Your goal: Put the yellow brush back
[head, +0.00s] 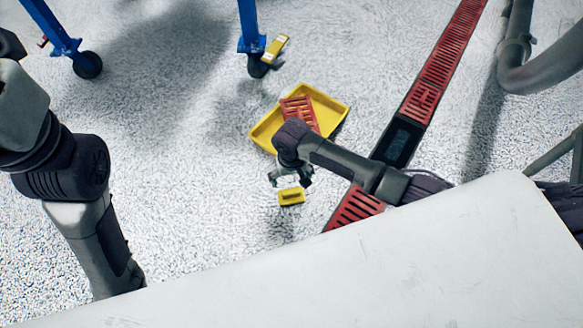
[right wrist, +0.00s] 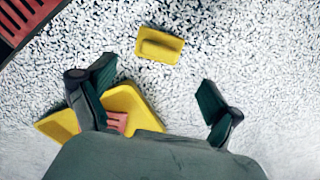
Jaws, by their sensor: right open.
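The yellow brush (head: 291,196) is a small yellow block with a raised grip, and it appears to lie on the pale speckled floor. In the right wrist view the brush (right wrist: 159,45) lies beyond the fingertips, apart from both. My right gripper (head: 289,180) is open and empty over the floor close to the brush. Its two dark fingers (right wrist: 155,86) are spread wide in the right wrist view. My left arm comes in at the left of the head view, but its gripper is hidden.
A yellow tray (head: 337,104) with a red slotted grate (head: 300,112) in it sits behind my right gripper. A red floor drain grating (head: 440,70) runs to the right. A blue wheeled leg (head: 249,25) stands behind, beside another yellow item (head: 275,48). Floor to the left is clear.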

